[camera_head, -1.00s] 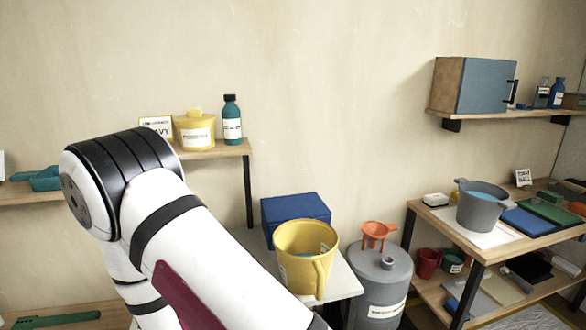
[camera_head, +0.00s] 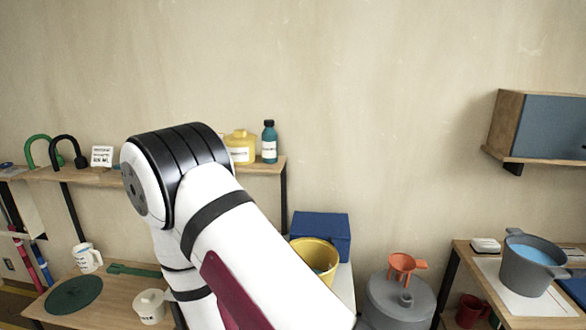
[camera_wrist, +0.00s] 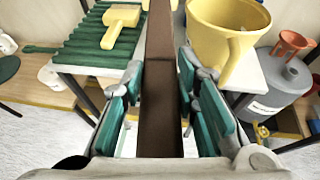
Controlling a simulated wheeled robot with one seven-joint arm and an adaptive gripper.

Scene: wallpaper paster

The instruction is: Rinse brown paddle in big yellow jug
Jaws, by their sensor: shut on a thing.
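The brown paddle (camera_wrist: 160,110) runs between the fingers of my gripper (camera_wrist: 160,88) in the wrist view, and my gripper is shut on it. The paddle's far end runs out at the top of that view. The big yellow jug (camera_wrist: 222,45) stands just to the right of the paddle there, on a white surface. In the head view the yellow jug (camera_head: 318,254) is partly covered by my arm; its opening faces up. My gripper and the paddle do not show in the head view. I cannot tell whether the paddle touches the jug.
A ribbed green tray (camera_wrist: 82,52) bearing a yellow brush-like tool (camera_wrist: 122,22) lies left of the paddle. A blue box (camera_head: 322,232) stands behind the jug. A grey bucket (camera_head: 525,275) stands farther right.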

